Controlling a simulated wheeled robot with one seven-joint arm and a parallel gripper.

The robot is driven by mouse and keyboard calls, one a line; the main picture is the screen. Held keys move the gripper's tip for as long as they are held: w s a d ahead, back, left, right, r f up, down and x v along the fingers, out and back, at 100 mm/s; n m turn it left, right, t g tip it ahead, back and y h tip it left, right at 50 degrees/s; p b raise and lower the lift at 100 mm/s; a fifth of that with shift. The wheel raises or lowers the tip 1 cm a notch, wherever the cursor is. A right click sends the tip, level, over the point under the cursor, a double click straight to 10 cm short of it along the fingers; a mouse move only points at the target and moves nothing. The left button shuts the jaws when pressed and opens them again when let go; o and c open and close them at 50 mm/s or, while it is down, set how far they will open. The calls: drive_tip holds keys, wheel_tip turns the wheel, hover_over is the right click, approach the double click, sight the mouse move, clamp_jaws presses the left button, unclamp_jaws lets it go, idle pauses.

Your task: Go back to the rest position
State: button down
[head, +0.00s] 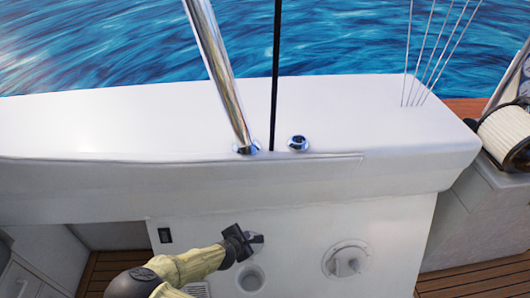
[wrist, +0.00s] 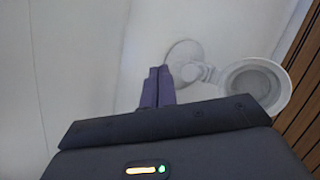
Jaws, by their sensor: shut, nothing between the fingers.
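My gripper (head: 256,239) is in front of the white panel (head: 300,225) in the lower middle of the head view. In the wrist view my gripper (wrist: 158,72) has its two dark fingers together, with nothing between them. My tan arm reaches up to it from the bottom left of the head view. In the wrist view a white round fitting (wrist: 184,54) with an arm and a grey-centred ring (wrist: 254,86) is just right of the fingertips. I cannot tell whether the fingers touch it.
The panel also has a black switch (head: 165,236), a round recess (head: 250,278) and a round knob fitting (head: 347,263). Above is a white ledge (head: 90,125) with a chrome post (head: 222,75), a thin black pole (head: 275,75) and a chrome cap (head: 298,143). Wooden decking (head: 465,280) lies lower right.

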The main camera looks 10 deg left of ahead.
drive_tip(key=s+d+r+m+g, duration=0.2)
drive_tip(key=d+r+m+g, duration=0.4)
drive_tip(key=d+r+m, duration=0.75)
drive_tip(key=s+d+r+m+y, duration=0.1)
drive_tip(key=s+d+r+m, duration=0.45)
drive_tip(key=d+r, duration=0.2)
drive_tip(key=s+d+r+m+y, duration=0.1)
drive_tip(key=s+d+r+m, duration=0.3)
drive_tip(key=d+r+m, duration=0.3)
wheel_tip(320, 180, up, 14)
drive_tip(key=d+n+p, duration=0.1)
drive_tip(key=p, duration=1.2)
drive_tip(key=shift+d, duration=0.25)
drive_tip(key=shift+f, duration=0.1)
